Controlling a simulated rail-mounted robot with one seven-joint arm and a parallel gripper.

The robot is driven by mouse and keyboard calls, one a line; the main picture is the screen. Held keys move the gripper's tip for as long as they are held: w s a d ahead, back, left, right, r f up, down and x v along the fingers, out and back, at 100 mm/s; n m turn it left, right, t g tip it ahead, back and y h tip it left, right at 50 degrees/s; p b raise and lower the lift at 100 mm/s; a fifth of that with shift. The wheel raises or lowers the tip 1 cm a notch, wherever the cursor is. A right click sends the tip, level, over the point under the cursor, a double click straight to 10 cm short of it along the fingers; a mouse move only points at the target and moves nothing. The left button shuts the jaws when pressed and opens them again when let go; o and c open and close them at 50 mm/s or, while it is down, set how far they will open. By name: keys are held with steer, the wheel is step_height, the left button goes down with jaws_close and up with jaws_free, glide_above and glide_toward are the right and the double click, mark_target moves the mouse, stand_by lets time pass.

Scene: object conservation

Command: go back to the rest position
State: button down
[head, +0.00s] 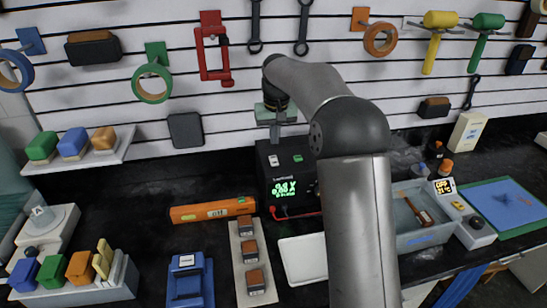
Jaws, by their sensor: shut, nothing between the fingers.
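My gripper (275,136) hangs at the end of my arm in the upper middle of the head view, pointing down. Its fingers are small in the picture and look shut, with nothing held. It shows in front of the slatted wall, just above the top of a black box with a green display (287,189). No gap between gripper and box can be judged. My arm rises from the bottom right of centre and bends over toward the wall, hiding part of the bench behind it.
Tools hang on the slatted wall, including a red clamp (200,56) and a green tape roll (152,84). On the dark bench are an orange level (212,210), a strip with brown blocks (236,263), a white tray (290,268), a grey bin (421,240) and a blue holder (187,289).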

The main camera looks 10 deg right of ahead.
steer(key=s+r, duration=0.2)
steer(key=s, duration=1.6)
steer(key=s+f, duration=0.4)
steer(key=s, duration=0.7)
steer(key=s+f, duration=0.4)
steer(key=s, duration=0.8)
steer(key=shift+s+g, duration=0.15)
steer(key=shift+g, duration=0.25)
